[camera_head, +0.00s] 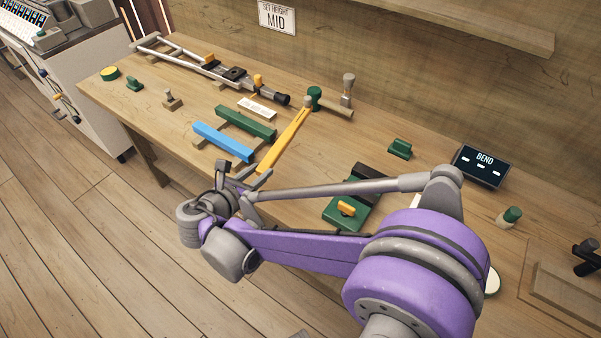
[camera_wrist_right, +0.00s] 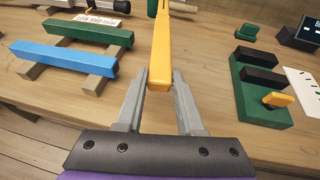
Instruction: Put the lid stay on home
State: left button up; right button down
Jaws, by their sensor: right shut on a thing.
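A long yellow bar (camera_head: 286,138), which I take for the lid stay, slants over the bench in the head view. My right gripper (camera_head: 252,180) is shut on its near end. In the right wrist view the yellow bar (camera_wrist_right: 161,50) runs up and away from between the fingers of my right gripper (camera_wrist_right: 160,85). Its far end reaches a small grey knob or pin (camera_head: 307,102) beside a green-headed mallet-like thing (camera_head: 315,93). I cannot tell whether that end touches anything. No place marked as home is clearly legible. My left gripper is not in view.
A green bar (camera_head: 246,122) and a blue bar (camera_head: 222,141) lie across wooden rails left of the yellow bar. A green block with a yellow lever (camera_head: 346,209) is to the right. A long metal frame (camera_head: 180,62) and a BEND display (camera_head: 482,162) stand farther back.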

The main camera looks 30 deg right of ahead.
jog(key=s+r+m+g, duration=0.1)
jog(key=s+m+g, duration=0.1)
jog(key=h+b, duration=0.1)
jog(key=b, duration=0.1)
send_over(266, 206)
notch_tip(266, 206, down, 5)
jog(key=shift+f, duration=2.3)
jog(key=shift+f, duration=0.15)
jog(key=c, duration=0.5)
grip_release()
jog(key=shift+r, duration=0.2)
jog(key=v, duration=1.2)
jog(key=shift+s, duration=0.1)
